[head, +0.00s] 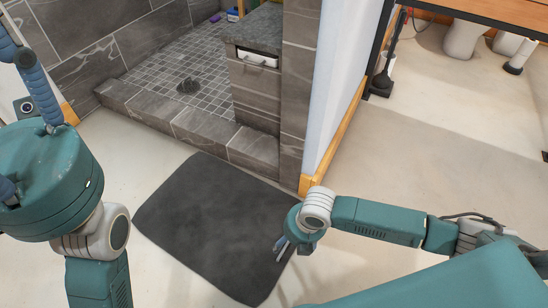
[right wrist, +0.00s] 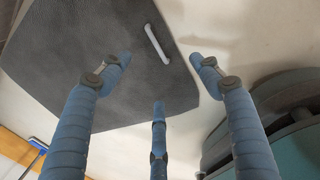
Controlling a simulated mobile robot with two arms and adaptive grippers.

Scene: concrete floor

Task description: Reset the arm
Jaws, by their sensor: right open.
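My right gripper (head: 282,243) hangs low over the right edge of the dark mat in the head view, at the end of my outstretched right arm. In the right wrist view my right gripper (right wrist: 158,78) has its three blue fingers spread apart, with nothing between them. A thin white bar (right wrist: 157,44) lies over the mat beyond the fingertips. My left arm fills the left side of the head view. Blue ribbed fingers of my left gripper (head: 37,88) show close to the camera there, partly cut off by the frame, and their opening is unclear.
The dark mat (head: 195,220) lies on the pale floor before a tiled shower curb (head: 185,122). A wall end with a wooden baseboard (head: 335,130) stands beyond my right gripper. A wooden table (head: 500,12) is at the upper right. Open floor (head: 450,130) lies right of the wall.

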